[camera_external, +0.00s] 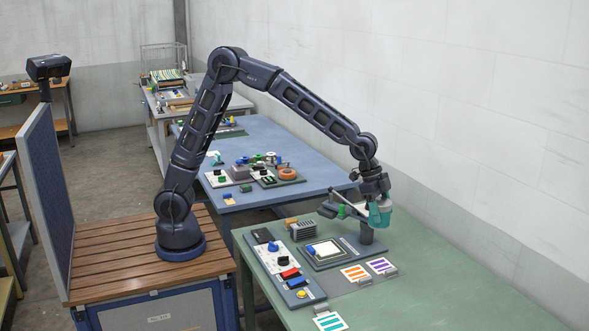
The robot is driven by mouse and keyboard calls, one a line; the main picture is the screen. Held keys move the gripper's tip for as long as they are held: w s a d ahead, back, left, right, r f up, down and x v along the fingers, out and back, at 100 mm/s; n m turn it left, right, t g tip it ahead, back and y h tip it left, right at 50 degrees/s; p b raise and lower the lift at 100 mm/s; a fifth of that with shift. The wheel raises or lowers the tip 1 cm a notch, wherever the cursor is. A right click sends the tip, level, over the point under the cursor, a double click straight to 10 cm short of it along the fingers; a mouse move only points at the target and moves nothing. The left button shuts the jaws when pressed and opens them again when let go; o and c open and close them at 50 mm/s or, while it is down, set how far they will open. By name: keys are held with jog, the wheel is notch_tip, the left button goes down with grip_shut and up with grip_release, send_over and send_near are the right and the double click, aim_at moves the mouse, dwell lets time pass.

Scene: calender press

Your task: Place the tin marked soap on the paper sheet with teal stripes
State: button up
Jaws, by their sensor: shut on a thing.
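The paper sheet with teal stripes (330,322) lies flat at the front edge of the green table, at the bottom of the picture. My gripper (379,206) is above the far part of this table, well up and to the right of that sheet. It is shut on a small teal thing (380,217), held above the table top beside a dark post. No marking can be read on it at this size, so I cannot tell if it is the soap tin. My wrist hides part of it.
Sheets with orange stripes (355,273) and purple stripes (381,265) lie near the middle. A control panel (283,267) with buttons lies at the left. The green table's right side is clear.

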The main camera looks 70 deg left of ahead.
jog(key=s+d+m+g, duration=0.1)
jog(key=s+d+m, duration=0.1)
jog(key=s+d, duration=0.35)
jog(key=s+d+m, duration=0.1)
jog(key=s+d, duration=0.2)
jog(key=s, duration=0.5)
jog(key=m+g, duration=0.1)
jog(key=m, duration=0.2)
send_over(329, 322)
jog(key=shift+h, duration=0.3)
notch_tip(329, 322, down, 20)
jog(key=shift+w+f, duration=0.1)
jog(key=shift+f, duration=0.15)
jog(key=o, duration=1.1)
jog(key=shift+o, duration=0.2)
